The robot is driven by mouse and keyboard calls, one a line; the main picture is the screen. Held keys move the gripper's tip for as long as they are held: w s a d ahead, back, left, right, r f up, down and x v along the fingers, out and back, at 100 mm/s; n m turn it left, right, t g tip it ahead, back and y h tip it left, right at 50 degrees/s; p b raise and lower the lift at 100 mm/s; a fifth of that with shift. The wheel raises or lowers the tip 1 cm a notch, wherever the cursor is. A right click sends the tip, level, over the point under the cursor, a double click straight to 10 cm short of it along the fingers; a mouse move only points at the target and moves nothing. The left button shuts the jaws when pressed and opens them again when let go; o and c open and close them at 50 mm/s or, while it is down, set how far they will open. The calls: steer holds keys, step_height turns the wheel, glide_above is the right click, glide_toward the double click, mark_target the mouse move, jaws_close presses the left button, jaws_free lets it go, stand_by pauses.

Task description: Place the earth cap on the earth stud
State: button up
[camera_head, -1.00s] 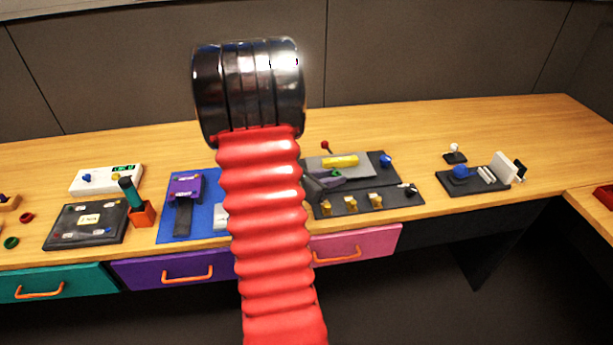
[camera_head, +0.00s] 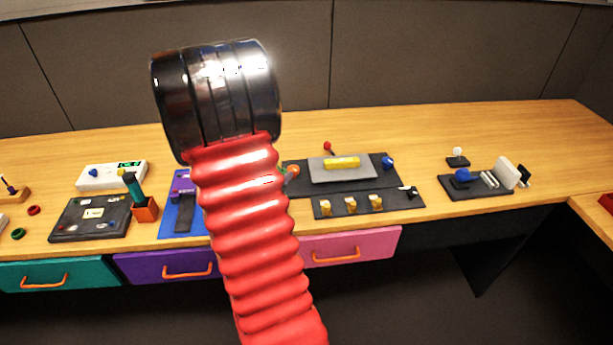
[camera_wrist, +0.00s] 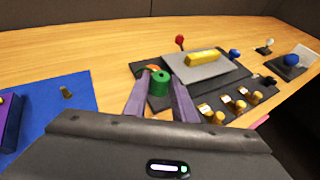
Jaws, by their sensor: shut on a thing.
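A green cap (camera_wrist: 159,84), a short cylinder with a dark hole in its top, sits between the purple-grey fingers of my gripper (camera_wrist: 161,98) in the wrist view. The gripper is shut on it, and the cap looks upright, in front of the dark panel (camera_head: 389,168). In the head view my red arm hides most of the gripper. Several brass-coloured pieces stand on the panel's front strip, one of them a brass piece (camera_wrist: 235,104). I cannot tell which is the earth stud.
A grey plate with a yellow bar (camera_wrist: 203,58) and a blue knob (camera_wrist: 235,54) are on the panel. A red-topped lever (camera_wrist: 180,40) stands behind. An orange piece (camera_wrist: 152,68) shows just behind the cap. Open wood lies at the back.

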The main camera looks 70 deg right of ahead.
steer(key=w+a+r+n+t+y, duration=0.25)
steer(key=w+a+n+t, duration=0.6)
steer(key=w+a, duration=1.25)
steer(key=w+a+r+n+t+y, duration=0.1)
steer(key=w+a+n+t+y, duration=0.1)
steer(key=a, duration=1.2)
steer(key=w+a+n+t+y, duration=0.2)
steer(key=w+a+n+y, duration=0.2)
steer(key=a, duration=1)
steer(key=shift+w+r+y, duration=0.15)
steer(key=shift+r+y, duration=0.2)
steer(key=shift+y, duration=0.2)
steer(key=shift+a+t, duration=0.2)
steer(key=shift+t, duration=0.05)
